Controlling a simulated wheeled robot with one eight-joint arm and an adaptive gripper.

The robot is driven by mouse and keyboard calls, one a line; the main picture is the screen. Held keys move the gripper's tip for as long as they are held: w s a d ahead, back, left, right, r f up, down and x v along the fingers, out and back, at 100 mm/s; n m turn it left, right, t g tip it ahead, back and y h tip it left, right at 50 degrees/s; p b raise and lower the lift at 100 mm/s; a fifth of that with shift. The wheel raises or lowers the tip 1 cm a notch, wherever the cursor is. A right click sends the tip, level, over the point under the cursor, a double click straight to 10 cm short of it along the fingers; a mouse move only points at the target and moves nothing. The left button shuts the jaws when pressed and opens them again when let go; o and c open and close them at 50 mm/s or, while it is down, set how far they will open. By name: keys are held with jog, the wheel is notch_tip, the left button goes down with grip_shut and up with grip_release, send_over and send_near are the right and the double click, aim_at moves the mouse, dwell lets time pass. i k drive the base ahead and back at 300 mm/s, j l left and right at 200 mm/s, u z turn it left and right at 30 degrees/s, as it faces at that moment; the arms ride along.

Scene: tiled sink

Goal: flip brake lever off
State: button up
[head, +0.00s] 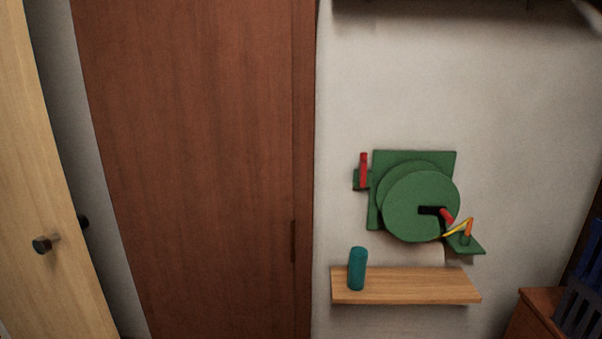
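A green wall-mounted device (417,208) with round discs on a square back plate is in the right half of the head view. A red upright lever (363,169) stands on a small green bracket at its left. An orange lever (468,229) stands nearly upright on a green ledge at its lower right, beside a thin yellow bar (456,229). A black crank arm (431,210) with a red handle (446,216) is on the front disc. I cannot tell which lever is the brake lever. My gripper is not in view.
A wooden shelf (420,287) juts out below the device, with a teal cylinder (357,269) standing on its left part. A brown door (200,160) and a pale door with a dark knob (42,244) are at left. A wooden cabinet (531,318) and a dark blue slatted thing (583,300) are at lower right.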

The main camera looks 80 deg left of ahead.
aim_at(363, 157)
jog(key=u, duration=2.15)
jog(key=i+u, duration=0.2)
jog(key=i+l+u, duration=0.1)
jog(key=i+l, duration=0.45)
jog(key=i, duration=0.1)
